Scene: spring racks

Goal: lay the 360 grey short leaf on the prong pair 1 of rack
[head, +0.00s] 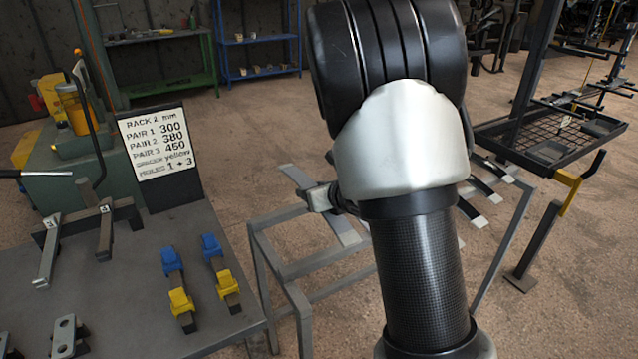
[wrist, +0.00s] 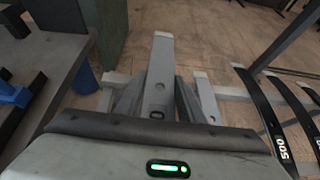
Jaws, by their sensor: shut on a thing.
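My gripper (wrist: 158,105) is shut on a grey leaf (wrist: 159,72). The leaf points away from me between the fingers; only a "0" of its marking shows. In the head view my arm hides most of the gripper, and grey leaf strips (head: 344,222) show beside it at the stand. I cannot tell whether the held leaf still touches the stand. A second grey leaf (wrist: 206,98) lies just right of the gripper. A board (head: 158,150) on the left table reads rack 2, pair 1 300, pair 2 380, pair 3 450. I cannot make out which prongs are pair 1.
A grey frame stand (head: 284,272) is under my gripper. Black leaves (wrist: 262,112), one marked 500, lie at its right. The left table (head: 125,290) carries blue clamps (head: 172,260), yellow clamps (head: 180,301) and grey brackets (head: 48,250). A mesh trolley (head: 550,135) stands at right.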

